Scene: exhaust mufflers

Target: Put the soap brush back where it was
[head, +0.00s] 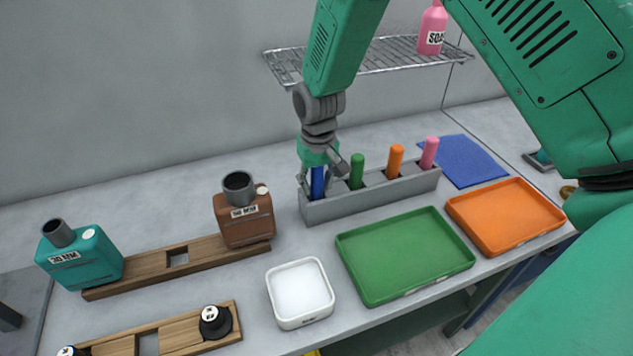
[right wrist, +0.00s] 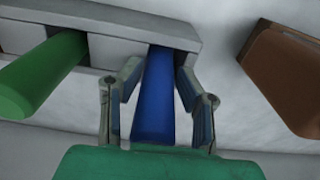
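A grey holder (head: 345,204) stands at the back of the table with a row of upright brush handles: blue (head: 317,183), green (head: 357,170), orange (head: 395,160) and pink (head: 430,152). No label shows which is the soap brush. My right gripper (head: 325,182) is above the holder's left end, its fingers on either side of the blue handle. In the right wrist view the blue handle (right wrist: 160,95) stands in its slot between the open fingers (right wrist: 158,85), with small gaps on both sides. Brush heads are hidden inside the holder. My left gripper is not in view.
A pink soap bottle (head: 432,30) stands on a wire shelf (head: 375,56). Green (head: 405,255) and orange (head: 505,215) trays, a white dish (head: 300,292) and a blue mat (head: 465,160) surround the holder. Brown (head: 245,217) and teal (head: 80,258) bottles stand left on a wooden rack (head: 150,272).

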